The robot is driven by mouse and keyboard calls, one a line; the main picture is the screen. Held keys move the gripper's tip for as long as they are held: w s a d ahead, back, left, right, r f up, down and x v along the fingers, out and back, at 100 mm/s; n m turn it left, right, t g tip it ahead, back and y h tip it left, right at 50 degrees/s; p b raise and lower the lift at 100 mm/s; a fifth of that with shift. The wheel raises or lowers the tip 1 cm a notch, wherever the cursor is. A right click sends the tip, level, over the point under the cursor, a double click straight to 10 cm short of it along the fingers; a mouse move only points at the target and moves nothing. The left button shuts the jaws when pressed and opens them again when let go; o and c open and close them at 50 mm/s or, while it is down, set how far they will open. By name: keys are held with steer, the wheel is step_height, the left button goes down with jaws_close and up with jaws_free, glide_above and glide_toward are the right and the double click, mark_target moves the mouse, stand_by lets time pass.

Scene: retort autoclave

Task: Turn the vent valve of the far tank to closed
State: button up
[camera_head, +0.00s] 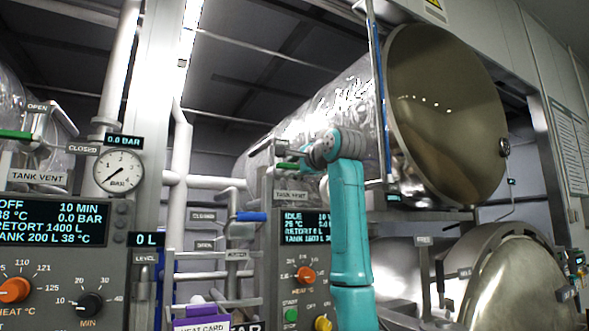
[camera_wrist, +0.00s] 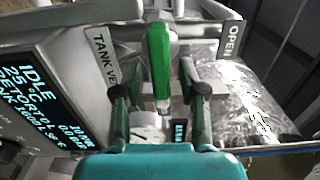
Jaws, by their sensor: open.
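The far tank's vent valve has a green lever handle (camera_wrist: 160,55). In the wrist view it points up the picture, beside a TANK VENT label (camera_wrist: 103,62) on its left and an OPEN label (camera_wrist: 231,40) on its right. My gripper (camera_wrist: 159,80) is open, its two dark-padded fingers on either side of the handle's lower end, with gaps showing. In the head view my gripper (camera_head: 305,161) is at the valve above the far panel's TANK VENT label (camera_head: 291,195); only a bit of the green handle (camera_head: 286,165) shows. No CLOSED label for this valve is visible.
The far panel's screen (camera_head: 306,226) reads IDLE. A nearer panel (camera_head: 65,262) at the left has its own green vent handle (camera_head: 16,134) and a pressure gauge (camera_head: 118,171). A blue-handled valve (camera_head: 251,216) and pipes stand left of my arm. A large open round door (camera_head: 445,110) is at the right.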

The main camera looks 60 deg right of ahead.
steer(key=v, duration=1.2)
stand_by(0.5)
